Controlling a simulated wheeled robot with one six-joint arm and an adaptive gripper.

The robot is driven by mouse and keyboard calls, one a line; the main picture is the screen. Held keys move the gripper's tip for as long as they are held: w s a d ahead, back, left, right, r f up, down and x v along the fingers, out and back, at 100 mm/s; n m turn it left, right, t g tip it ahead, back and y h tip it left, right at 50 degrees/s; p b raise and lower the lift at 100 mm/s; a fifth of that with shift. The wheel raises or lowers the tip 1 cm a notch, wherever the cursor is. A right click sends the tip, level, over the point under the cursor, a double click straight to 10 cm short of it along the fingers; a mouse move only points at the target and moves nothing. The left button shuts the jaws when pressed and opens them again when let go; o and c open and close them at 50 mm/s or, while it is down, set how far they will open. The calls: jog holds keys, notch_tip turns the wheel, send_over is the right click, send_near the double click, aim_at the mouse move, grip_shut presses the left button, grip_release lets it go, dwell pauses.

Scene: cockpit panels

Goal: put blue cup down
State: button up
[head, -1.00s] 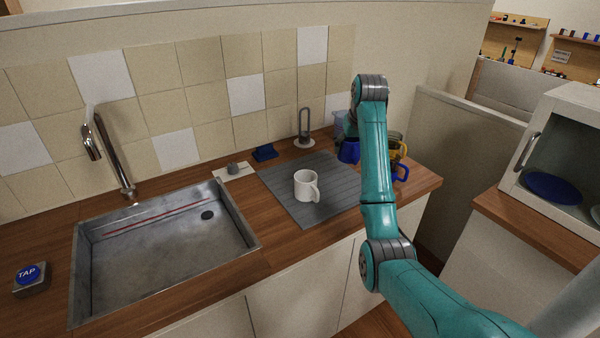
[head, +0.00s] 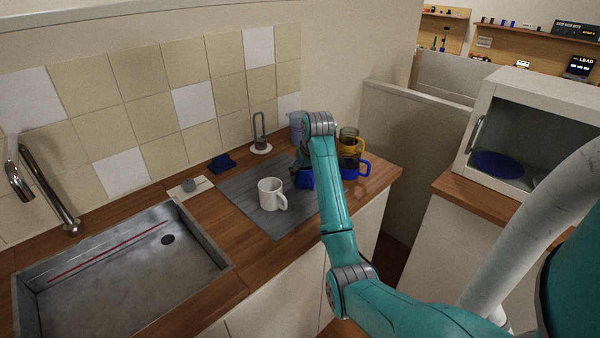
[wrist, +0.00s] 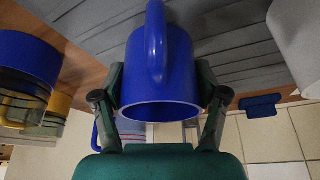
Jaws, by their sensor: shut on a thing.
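The blue cup (wrist: 160,70) is between the two fingers of my gripper (wrist: 162,88), which is shut on it; its handle faces the wrist camera. In the head view the blue cup (head: 304,180) shows partly beside my arm, over the right part of the grey ribbed mat (head: 245,205). My gripper is mostly hidden behind my arm there. I cannot tell whether the cup's base touches the mat.
A white mug (head: 269,194) stands on the mat to the left. Blue and yellow cups (head: 351,150) stand close on the right, by a grey-blue jug (head: 296,124). The sink (head: 120,265) is at left. A dark blue block (head: 222,163) lies behind the mat.

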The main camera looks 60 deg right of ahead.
jog(key=shift+f, duration=0.1)
jog(key=o, duration=1.3)
